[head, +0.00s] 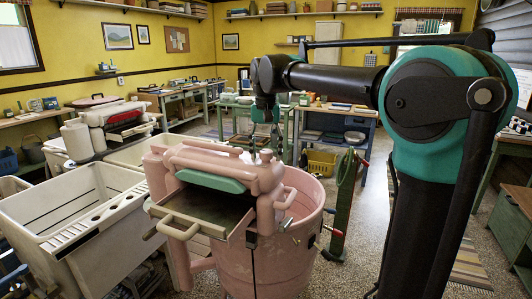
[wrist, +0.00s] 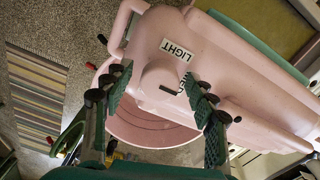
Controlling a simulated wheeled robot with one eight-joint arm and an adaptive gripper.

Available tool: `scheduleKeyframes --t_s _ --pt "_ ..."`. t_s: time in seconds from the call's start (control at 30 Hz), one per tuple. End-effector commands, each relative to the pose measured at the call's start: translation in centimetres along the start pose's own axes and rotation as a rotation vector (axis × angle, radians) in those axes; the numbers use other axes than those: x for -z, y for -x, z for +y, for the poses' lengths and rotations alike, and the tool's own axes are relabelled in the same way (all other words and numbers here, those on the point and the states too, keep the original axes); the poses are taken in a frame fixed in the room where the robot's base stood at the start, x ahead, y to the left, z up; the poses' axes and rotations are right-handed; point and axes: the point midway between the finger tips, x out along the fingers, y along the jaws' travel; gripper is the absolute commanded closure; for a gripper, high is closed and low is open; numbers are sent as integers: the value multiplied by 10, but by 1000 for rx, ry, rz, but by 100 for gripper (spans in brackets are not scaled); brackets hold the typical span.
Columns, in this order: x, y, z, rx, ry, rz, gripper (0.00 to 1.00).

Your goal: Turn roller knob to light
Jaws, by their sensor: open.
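The pink wringer washer (head: 275,235) stands in front of me in the head view, with its wringer head (head: 205,160) on top. In the wrist view a round pink roller knob (wrist: 158,76) rises from the end of the wringer housing. It has a short dark mark on it. A white LIGHT label (wrist: 177,48) lies beside it, and another label is mostly hidden by the knob. My gripper (wrist: 157,82) is open, with one finger on each side of the knob. I cannot tell whether either finger touches it. In the head view my gripper (head: 262,138) hangs above the wringer.
A cream double sink (head: 80,215) stands left of the washer, with another wringer washer (head: 100,125) behind it. A green stand (head: 345,200) is close on the washer's right. Workbenches line the back. Open floor lies to the right, with a striped mat (head: 470,265).

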Motion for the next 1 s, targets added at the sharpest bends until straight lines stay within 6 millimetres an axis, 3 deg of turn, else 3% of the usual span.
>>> scheduleKeyframes --t_s 0.27,0.67,1.0 --pt "0 -1 0 0 0 0 44" --pt "0 -1 0 0 0 0 93" --pt "0 -1 0 0 54 0 93"
